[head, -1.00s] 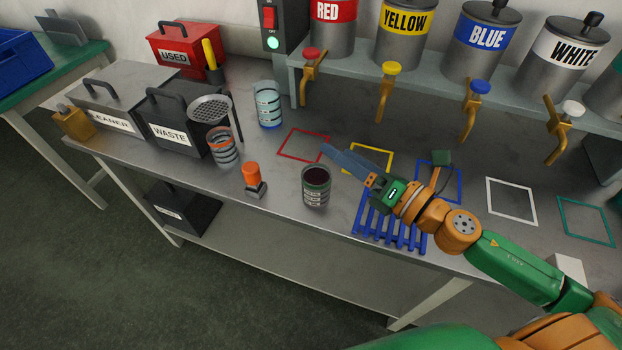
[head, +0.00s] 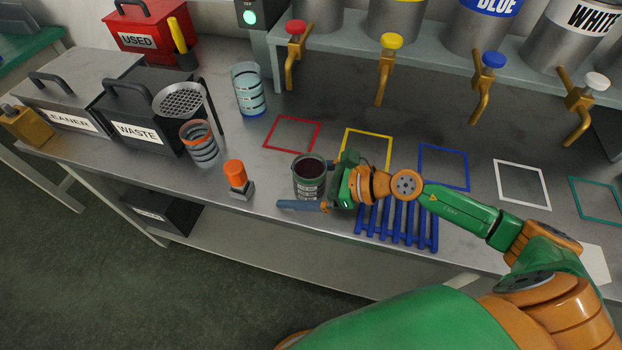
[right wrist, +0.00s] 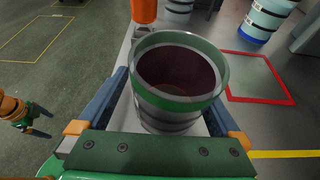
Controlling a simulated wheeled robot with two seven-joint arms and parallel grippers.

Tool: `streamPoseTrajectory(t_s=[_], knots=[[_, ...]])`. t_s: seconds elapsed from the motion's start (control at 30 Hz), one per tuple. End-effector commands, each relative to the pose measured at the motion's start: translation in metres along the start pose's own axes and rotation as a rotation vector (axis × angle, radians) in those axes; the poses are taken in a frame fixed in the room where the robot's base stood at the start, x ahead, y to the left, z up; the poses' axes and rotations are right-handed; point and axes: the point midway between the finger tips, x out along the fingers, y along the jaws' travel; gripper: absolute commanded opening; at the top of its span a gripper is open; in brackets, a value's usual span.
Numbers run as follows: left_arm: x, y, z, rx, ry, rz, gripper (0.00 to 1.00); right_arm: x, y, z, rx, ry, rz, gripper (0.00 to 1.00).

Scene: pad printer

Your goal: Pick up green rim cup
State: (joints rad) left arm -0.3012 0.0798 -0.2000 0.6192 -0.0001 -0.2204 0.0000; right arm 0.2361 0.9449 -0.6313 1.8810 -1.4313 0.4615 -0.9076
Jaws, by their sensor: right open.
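The green rim cup (head: 309,177) stands upright on the bench, with dark red-brown contents. It also shows large in the right wrist view (right wrist: 180,82), its green rim facing the camera. My right gripper (head: 308,190) is open around the cup. In the right wrist view its blue fingers (right wrist: 163,103) lie on both sides of the cup. In the head view one finger passes along the cup's near side; the far finger is mostly hidden. I cannot tell whether the fingers touch the cup.
An orange-topped stamp-like item (head: 236,178) stands just left of the cup. An orange rim cup (head: 200,143) and a blue rim cup (head: 248,90) stand farther left. A blue rack (head: 399,222) lies right of the cup. Taps hang above several coloured squares behind.

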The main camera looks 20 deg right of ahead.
Motion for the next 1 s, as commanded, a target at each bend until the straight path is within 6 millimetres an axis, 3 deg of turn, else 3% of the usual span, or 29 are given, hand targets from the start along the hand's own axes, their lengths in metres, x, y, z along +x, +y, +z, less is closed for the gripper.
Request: streamPoseTrajectory(t_s=[0.17,0.4,0.5,0.77,1.0], knots=[[0.001,0.000,0.000,0.000,0.001,0.000,1.00,0.001,0.000,-0.001,0.000,0.001,0.000,1.00],[0.001,0.000,-0.001,0.000,0.001,0.000,1.00,0.000,0.000,-0.001,0.001,0.000,0.000,0.38],[0.001,0.000,-0.001,0.000,0.002,0.000,1.00,0.000,0.000,-0.001,0.001,0.000,0.000,0.16],[0.000,0.000,-0.001,0.000,0.003,0.000,1.00,-0.001,0.000,0.002,-0.001,0.000,-0.001,0.16],[-0.015,-0.001,-0.003,0.000,0.003,0.000,1.00,-0.018,0.003,0.037,-0.006,0.002,-0.001,0.16]])
